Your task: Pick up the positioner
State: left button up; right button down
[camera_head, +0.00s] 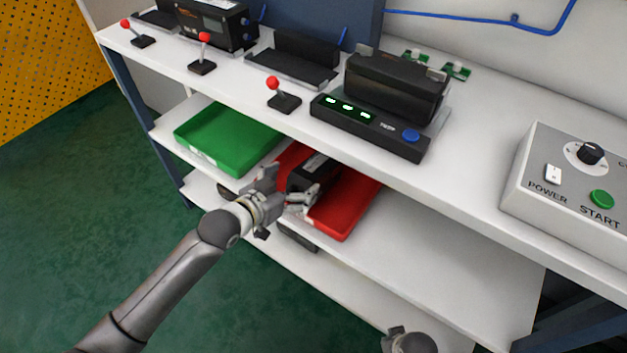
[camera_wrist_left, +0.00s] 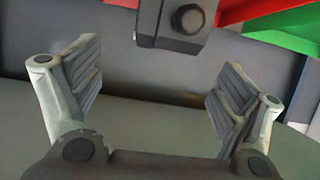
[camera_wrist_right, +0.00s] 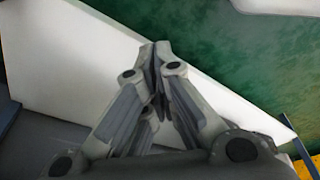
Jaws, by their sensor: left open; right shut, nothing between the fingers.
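The positioner, a black box-shaped unit (camera_head: 314,171), lies in the red tray (camera_head: 345,207) on the shelf under the worktop. My left gripper (camera_head: 288,187) is open at the tray's front, its fingers close to the unit and partly covering it. In the left wrist view a dark block with a round cap (camera_wrist_left: 184,20) shows ahead of and between the spread fingers (camera_wrist_left: 155,82); nothing is between the pads. I cannot tell whether a finger touches the unit. My right gripper is shut and empty in the right wrist view (camera_wrist_right: 157,62); its arm shows only at the head view's bottom edge.
A green tray (camera_head: 226,138) stands left of the red one. The worktop above holds a black unit (camera_head: 396,85) on a lit station (camera_head: 370,128), red-knobbed levers (camera_head: 284,102) and a grey control box (camera_head: 575,185). The shelf right of the red tray is clear.

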aim_at(314, 166)
pick_arm(q)
jog(key=x, duration=0.3)
jog(key=shift+w+d+f+b, duration=0.15)
jog(key=shift+w+d+b, duration=0.05)
jog(key=shift+w+b, duration=0.1)
jog(key=shift+a+b+x, duration=0.15)
jog(key=shift+b+x, duration=0.25)
jog(key=shift+x, duration=0.65)
jog(key=shift+a+b+x, duration=0.15)
jog(key=shift+b+x, duration=0.2)
jog(key=shift+x, duration=0.75)
jog(key=shift+w+d+f, duration=0.3)
jog(key=shift+w+f, duration=0.05)
jog(key=shift+w, duration=0.2)
pick_arm(e)
notch_tip(314, 166, up, 8)
jog(key=w, duration=0.2)
jog(key=shift+w, duration=0.25)
jog(key=shift+a+r, duration=0.1)
pick_arm(q)
grip_shut()
jog(key=shift+w+d+r, duration=0.1)
jog(key=shift+r, duration=0.15)
